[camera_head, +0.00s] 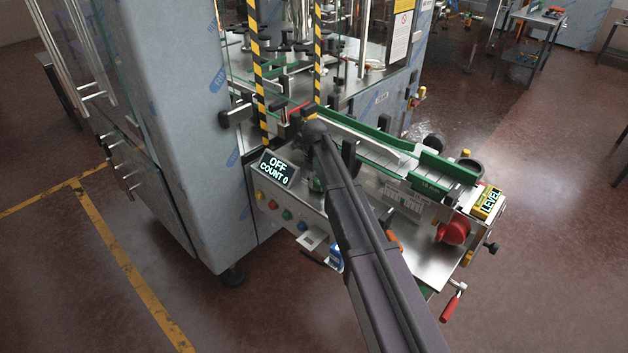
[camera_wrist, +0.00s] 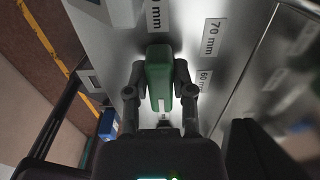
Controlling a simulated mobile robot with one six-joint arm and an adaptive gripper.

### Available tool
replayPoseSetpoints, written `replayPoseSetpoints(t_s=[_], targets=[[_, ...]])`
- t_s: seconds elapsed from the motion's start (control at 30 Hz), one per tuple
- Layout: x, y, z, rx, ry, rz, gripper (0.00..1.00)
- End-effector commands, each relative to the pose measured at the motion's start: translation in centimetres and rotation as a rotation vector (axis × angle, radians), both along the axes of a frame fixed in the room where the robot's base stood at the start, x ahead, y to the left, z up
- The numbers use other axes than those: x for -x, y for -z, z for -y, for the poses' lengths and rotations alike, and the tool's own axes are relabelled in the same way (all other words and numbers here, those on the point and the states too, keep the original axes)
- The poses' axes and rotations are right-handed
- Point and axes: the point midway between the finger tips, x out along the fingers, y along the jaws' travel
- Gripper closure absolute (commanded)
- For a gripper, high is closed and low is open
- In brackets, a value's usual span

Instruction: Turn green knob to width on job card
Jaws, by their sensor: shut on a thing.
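The green knob (camera_wrist: 158,72) is a bar-shaped handle in the wrist view, upright in the picture. My gripper (camera_wrist: 159,82) has one finger on each side of it and is shut on it. The knob's far end points at a scale label (camera_wrist: 155,14) whose first digit is cut off, ending in "0 mm". The "70 mm" label (camera_wrist: 212,37) and "60 mm" label (camera_wrist: 204,80) are to its right. In the head view my arm hides most of the gripper and knob. I cannot make out a readable job card.
The display (camera_head: 279,169) reads "OFF COUNT 0", left of my arm. Small coloured buttons (camera_head: 287,214) sit below it. Green guide rails (camera_head: 448,168), a red knob (camera_head: 455,232) and a "LEVEL" box (camera_head: 488,203) are to the right. Floor at front left is clear.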

Motion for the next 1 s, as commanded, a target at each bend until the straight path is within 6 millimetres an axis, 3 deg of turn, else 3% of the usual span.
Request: replayPoseSetpoints(t_s=[0.1, 0.13, 0.2, 0.23, 1.0], targets=[[0.29, 0.06, 0.26, 0.006, 0.001, -0.006, 1.00], [0.29, 0.06, 0.26, 0.005, 0.001, -0.007, 0.60], [0.26, 0.05, 0.22, 0.005, 0.000, -0.005, 0.39], [0.25, 0.05, 0.20, 0.004, 0.000, -0.004, 0.34], [0.16, 0.01, -0.01, 0.002, -0.097, -0.001, 0.34]])
